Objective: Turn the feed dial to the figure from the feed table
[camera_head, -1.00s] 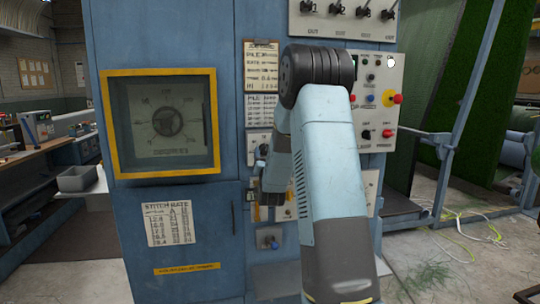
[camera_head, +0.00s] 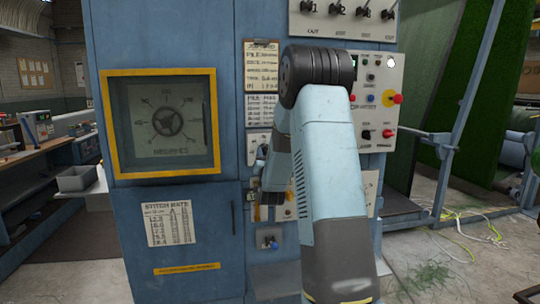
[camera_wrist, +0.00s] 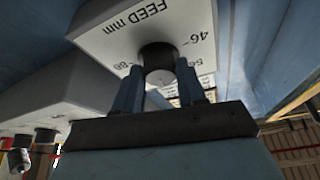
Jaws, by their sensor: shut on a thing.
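In the wrist view the feed dial's pale plate (camera_wrist: 100,38) reads "FEED mm", with 46 and other partly hidden figures around it. Its dark round knob (camera_wrist: 158,56) sits between the fingers of my gripper (camera_wrist: 160,84), which is shut on it. The knob's pointer and setting cannot be read. In the head view my gripper (camera_head: 272,188) is at the blue machine's front, partly hidden by my arm. A card headed "PILE" (camera_head: 260,110) hangs below a job card (camera_head: 262,66); their small print is not legible. My arm may cover part of the cards' right side.
A yellow-framed gauge window (camera_head: 160,72) and a stitch rate table (camera_head: 170,222) are on the left of the machine. A control box with a red button (camera_head: 395,99) is right of my arm. Yellow cable (camera_head: 470,232) lies on the floor at right.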

